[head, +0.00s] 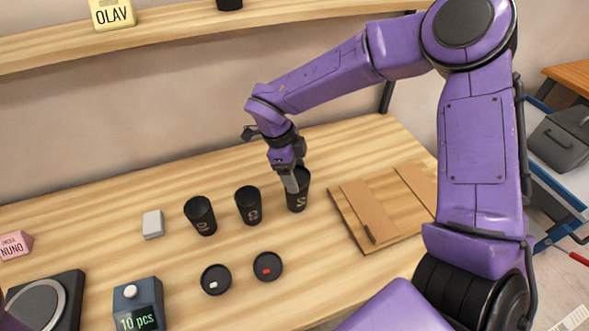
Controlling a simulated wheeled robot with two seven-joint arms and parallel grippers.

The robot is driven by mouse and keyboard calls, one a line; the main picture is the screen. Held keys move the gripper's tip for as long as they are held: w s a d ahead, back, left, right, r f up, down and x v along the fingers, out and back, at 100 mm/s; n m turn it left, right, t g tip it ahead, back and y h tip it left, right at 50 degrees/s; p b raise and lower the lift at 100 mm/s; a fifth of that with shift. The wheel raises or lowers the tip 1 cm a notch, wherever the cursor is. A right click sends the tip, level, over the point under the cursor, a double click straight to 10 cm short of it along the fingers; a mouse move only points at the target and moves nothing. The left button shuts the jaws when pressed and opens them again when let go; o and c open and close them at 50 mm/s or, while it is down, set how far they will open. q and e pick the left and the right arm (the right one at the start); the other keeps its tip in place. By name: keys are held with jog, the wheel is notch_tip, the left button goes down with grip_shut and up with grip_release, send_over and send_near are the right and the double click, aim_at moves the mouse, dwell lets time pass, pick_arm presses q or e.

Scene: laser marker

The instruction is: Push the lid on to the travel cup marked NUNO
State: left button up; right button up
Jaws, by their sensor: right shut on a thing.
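Three black travel cups stand in a row on the wooden table: a left one (200,216), a middle one (248,205) and a right one (299,198). Each has a pale mark too small to read, so I cannot tell which says NUNO. Two round black lids lie flat in front of them, one with a white tab (216,280) and one with a red tab (268,266). My right gripper (292,184) reaches down from above and is shut on the right cup at its rim, partly hiding it. My left gripper is not in view.
A pink block reading NUNO (14,245) is at far left. Near it are a black device with a round plate (62,298), a counter reading 10 pcs (138,306) and a pale block (153,224). A wooden board (350,223) lies right. A shelf (180,27) runs above.

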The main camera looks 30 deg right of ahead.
dwell(0.4)
jog(key=o, duration=1.1)
jog(key=shift+c, duration=0.2)
notch_tip(320, 180, up, 7)
jog(key=p, duration=0.7)
jog(key=shift+r+p, duration=0.1)
jog(key=shift+p, duration=0.25)
